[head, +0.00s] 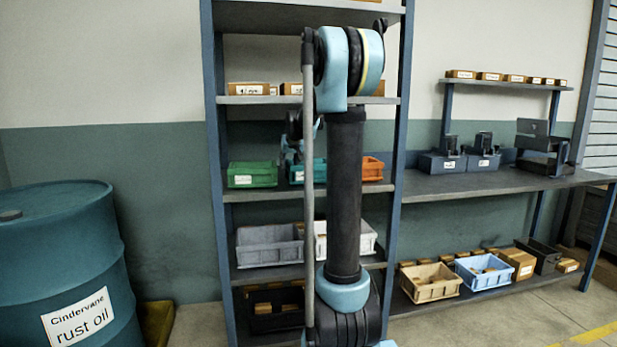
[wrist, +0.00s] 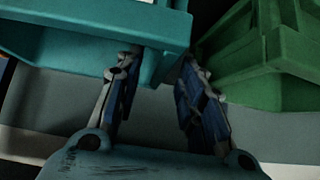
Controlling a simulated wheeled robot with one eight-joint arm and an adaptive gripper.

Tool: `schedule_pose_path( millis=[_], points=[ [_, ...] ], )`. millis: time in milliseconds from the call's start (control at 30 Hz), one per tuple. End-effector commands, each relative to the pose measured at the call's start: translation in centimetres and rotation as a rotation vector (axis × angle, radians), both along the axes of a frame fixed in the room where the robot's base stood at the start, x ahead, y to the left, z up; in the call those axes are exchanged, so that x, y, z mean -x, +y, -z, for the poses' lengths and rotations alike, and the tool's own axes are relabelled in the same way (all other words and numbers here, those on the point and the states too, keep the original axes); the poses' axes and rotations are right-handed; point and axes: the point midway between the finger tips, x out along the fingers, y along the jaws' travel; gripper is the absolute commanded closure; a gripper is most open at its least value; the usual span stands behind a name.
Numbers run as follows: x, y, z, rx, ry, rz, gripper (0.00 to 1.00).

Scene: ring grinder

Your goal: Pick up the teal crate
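The teal crate (head: 320,171) stands on the middle shelf of the rack, between a green and an orange crate. My arm hides part of it in the head view. In the wrist view the teal crate (wrist: 85,38) fills the upper left, and its near end reaches between my fingers. My gripper (wrist: 161,62) is open, with its fingers apart on either side of that end part. I cannot tell whether either finger touches the crate.
The green crate (head: 252,174) is close by; in the wrist view it (wrist: 270,60) lies just right of my right finger. The orange crate (head: 372,169) stands at the shelf's right end. A rack post (head: 213,180) and an oil drum (head: 60,260) are left.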

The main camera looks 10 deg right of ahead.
Motion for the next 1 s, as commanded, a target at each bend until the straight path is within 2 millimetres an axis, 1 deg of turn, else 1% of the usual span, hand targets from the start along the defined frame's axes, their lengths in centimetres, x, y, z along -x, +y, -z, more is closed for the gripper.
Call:
schedule_pose_path(
  millis=[33,200,467,500,567,600,633,1000],
  points=[
    [-0.5,0.0,0.6,0.0,0.0,0.0,0.64],
    [-1.7,0.1,1.7,0.0,0.0,0.0,0.64],
    [-1.8,0.1,1.9,0.0,0.0,0.0,0.64],
    [-1.8,0.1,1.9,0.0,0.0,0.0,0.73],
    [-1.8,0.1,1.9,0.0,0.0,0.0,0.87],
    [-1.8,0.1,1.9,0.0,0.0,0.0,0.96],
    [-1.8,0.1,1.9,0.0,0.0,0.0,1.0],
    [-1.8,0.1,1.8,0.0,0.0,0.0,1.0]
  ],
)
